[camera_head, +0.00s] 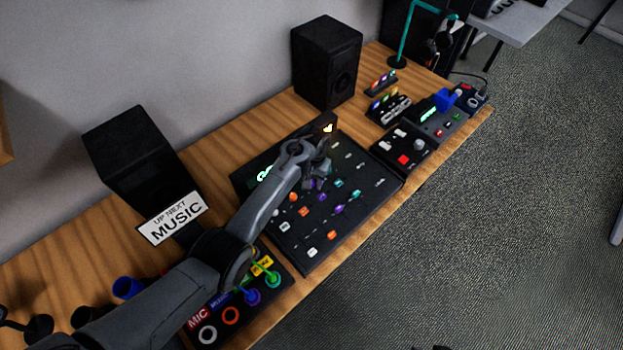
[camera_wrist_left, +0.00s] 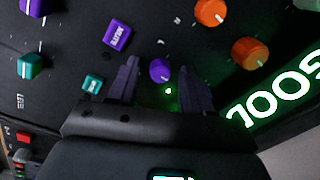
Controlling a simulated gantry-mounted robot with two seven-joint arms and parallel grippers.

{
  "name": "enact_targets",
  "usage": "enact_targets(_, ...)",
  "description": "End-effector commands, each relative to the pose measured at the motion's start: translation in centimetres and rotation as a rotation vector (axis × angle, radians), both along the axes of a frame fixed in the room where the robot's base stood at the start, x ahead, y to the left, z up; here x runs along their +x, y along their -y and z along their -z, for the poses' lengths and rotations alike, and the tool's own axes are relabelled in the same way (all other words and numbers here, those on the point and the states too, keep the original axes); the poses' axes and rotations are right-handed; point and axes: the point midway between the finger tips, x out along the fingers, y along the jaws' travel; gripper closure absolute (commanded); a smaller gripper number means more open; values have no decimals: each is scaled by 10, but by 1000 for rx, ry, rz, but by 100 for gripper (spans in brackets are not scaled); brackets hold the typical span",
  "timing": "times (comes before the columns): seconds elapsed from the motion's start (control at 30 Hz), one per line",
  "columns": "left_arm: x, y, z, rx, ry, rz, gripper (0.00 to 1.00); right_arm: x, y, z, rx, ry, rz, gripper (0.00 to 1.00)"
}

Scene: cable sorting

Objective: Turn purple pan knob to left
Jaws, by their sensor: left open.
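In the left wrist view, a small round purple knob (camera_wrist_left: 160,70) with a pale pointer line stands on the black mixer panel. My left gripper (camera_wrist_left: 160,80) is open, with one dark finger on each side of this knob. I cannot tell whether the fingers touch it. In the head view my left gripper (camera_head: 316,178) is over the upper part of the mixer (camera_head: 350,222) and hides the knob there. A square purple button (camera_wrist_left: 117,35) sits left of the knob in the wrist view. My right gripper is not in view.
A lit green display (camera_wrist_left: 275,95) is to the right. More control boxes (camera_head: 404,146) line the desk at the right.

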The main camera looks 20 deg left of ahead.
Motion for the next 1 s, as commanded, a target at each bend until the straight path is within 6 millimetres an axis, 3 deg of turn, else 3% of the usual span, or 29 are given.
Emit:
enact_targets(0.17,0,0,0,0,0,0,53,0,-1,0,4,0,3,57)
enact_targets(0.47,0,0,0,0,0,0,99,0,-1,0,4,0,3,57)
enact_targets(1.0,0,0,-3,1,-1,-130,100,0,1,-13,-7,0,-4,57)
